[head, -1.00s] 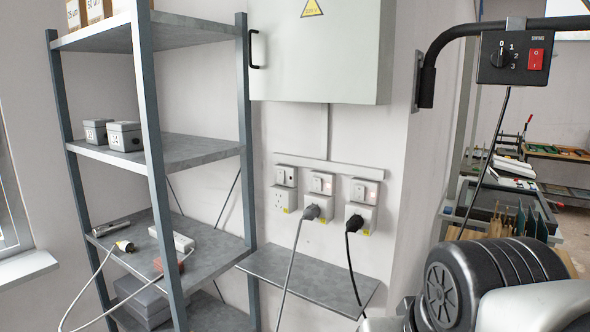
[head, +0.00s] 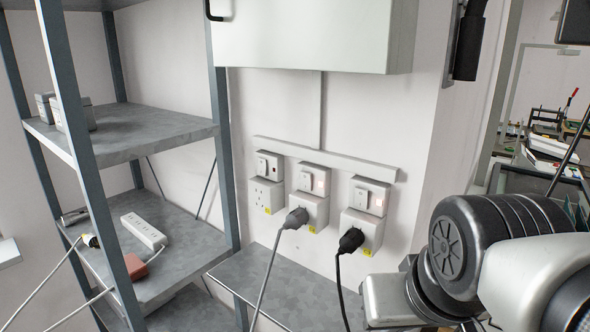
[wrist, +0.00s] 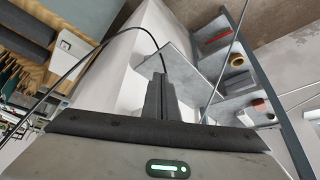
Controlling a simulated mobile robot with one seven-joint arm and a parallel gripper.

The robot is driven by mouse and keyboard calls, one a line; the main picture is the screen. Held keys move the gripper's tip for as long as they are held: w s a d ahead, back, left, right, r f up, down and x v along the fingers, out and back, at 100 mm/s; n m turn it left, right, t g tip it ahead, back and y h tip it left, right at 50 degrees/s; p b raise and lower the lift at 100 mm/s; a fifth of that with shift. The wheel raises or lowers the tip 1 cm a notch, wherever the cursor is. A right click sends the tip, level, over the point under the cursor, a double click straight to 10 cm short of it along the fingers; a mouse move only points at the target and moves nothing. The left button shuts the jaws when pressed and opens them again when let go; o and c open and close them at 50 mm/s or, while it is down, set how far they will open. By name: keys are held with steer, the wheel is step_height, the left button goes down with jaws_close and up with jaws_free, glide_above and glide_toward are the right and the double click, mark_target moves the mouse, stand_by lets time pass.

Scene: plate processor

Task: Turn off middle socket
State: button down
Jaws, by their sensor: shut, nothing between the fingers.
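Three wall sockets, each with a switch box above it, stand in a row in the head view. The middle socket (head: 318,213) holds a grey plug (head: 296,218) with a grey cable. Its switch (head: 314,179) above shows a faint reddish light. The left socket (head: 266,194) is empty, and its indicator looks dark red. The right socket (head: 368,230) holds a black plug (head: 350,240), and its switch (head: 369,195) also shows a reddish light. My gripper (wrist: 158,92) is shut and empty in the wrist view, apart from the sockets. The head view does not show its fingers.
A grey cabinet (head: 315,35) hangs above the sockets. A small metal shelf (head: 290,290) juts out below them. A metal rack (head: 165,146) stands at the left with boxes and a power strip (head: 144,231). The wall before the switches is unobstructed.

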steer(key=shift+s, duration=0.15)
steer(key=w+a+r+n+t+p, duration=0.1)
steer(key=w+a+r+n, duration=0.3)
steer(key=w, duration=0.8)
steer(key=w+a+r+n+t+p, duration=0.1)
steer(key=w+a+r+n+p, duration=0.2)
steer(key=w+a+r, duration=0.6)
steer(key=w+r+n, duration=0.2)
steer(key=w, duration=0.1)
steer(key=shift+a, duration=0.3)
steer(key=shift+w, duration=0.1)
